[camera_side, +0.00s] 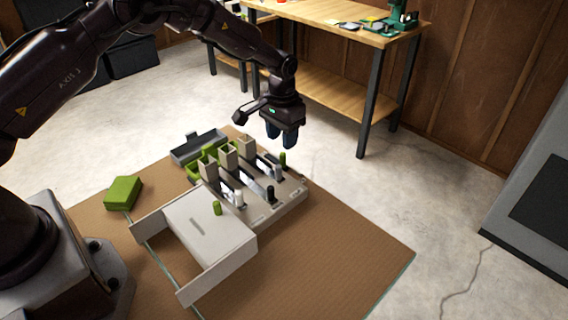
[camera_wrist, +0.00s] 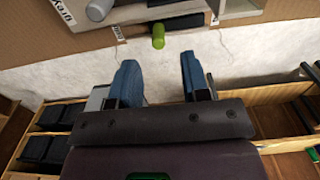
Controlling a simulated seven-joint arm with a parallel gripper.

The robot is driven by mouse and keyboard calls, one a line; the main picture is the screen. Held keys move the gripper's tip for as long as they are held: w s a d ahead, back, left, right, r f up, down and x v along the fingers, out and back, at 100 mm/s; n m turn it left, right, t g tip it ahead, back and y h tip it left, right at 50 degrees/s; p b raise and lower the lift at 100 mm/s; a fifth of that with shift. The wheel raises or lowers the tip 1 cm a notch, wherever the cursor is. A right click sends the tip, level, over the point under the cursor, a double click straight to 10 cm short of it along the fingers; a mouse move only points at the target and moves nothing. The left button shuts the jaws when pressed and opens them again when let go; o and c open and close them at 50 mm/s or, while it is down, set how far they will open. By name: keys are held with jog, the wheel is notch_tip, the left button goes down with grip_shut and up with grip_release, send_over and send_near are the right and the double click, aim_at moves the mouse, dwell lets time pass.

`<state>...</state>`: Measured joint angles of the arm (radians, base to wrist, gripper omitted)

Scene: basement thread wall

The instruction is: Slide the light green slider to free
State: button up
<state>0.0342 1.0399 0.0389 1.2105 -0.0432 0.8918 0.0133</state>
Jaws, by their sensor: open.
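The light green slider (camera_side: 282,158) is a short upright peg at the far right end of the slotted board (camera_side: 292,200). It also shows in the wrist view (camera_wrist: 158,36), near the board's edge and beyond the gap between my fingertips. My gripper (camera_side: 282,136) has blue fingers pointing down and is open and empty. It hangs above the far end of the board, close to the green slider but apart from it. In the wrist view my fingers (camera_wrist: 160,72) are spread on either side.
A white drawer box (camera_side: 205,228) with a green knob stands in front. A green block (camera_side: 122,193) lies at left.

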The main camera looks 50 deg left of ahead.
aim_at(282, 152)
jog(key=shift+r, duration=0.35)
jog(key=shift+r, duration=2)
